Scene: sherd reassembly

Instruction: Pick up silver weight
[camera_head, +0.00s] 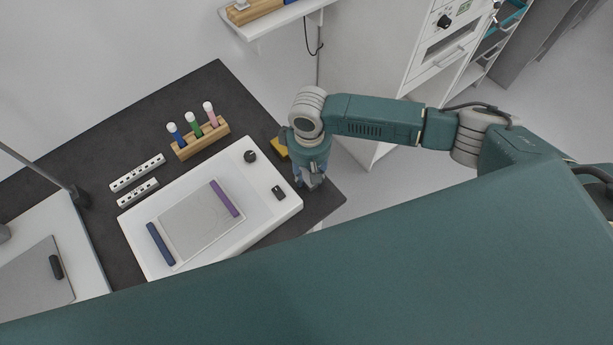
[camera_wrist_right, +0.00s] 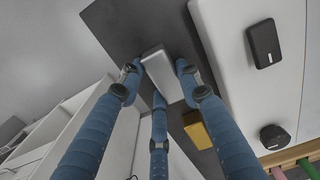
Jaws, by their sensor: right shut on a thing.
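The silver weight (camera_wrist_right: 160,72) is a pale grey block with rounded edges, seen in the right wrist view over the dark table top. My right gripper (camera_wrist_right: 159,78) has its blue fingers around it, two at the sides and one at the near end, and is shut on it. In the head view my right gripper (camera_head: 310,182) points down at the right end of the dark table, beside the white board. There the weight is mostly hidden by the fingers, and I cannot tell whether it touches the table. My left gripper is not in view.
A white board (camera_head: 150,262) left of the gripper carries a dark block (camera_head: 278,192), a black knob (camera_head: 250,156) and a sheet with purple and blue bars. A yellow block (camera_head: 280,147) lies close behind the gripper. A wooden rack (camera_head: 202,142) holds colored tubes.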

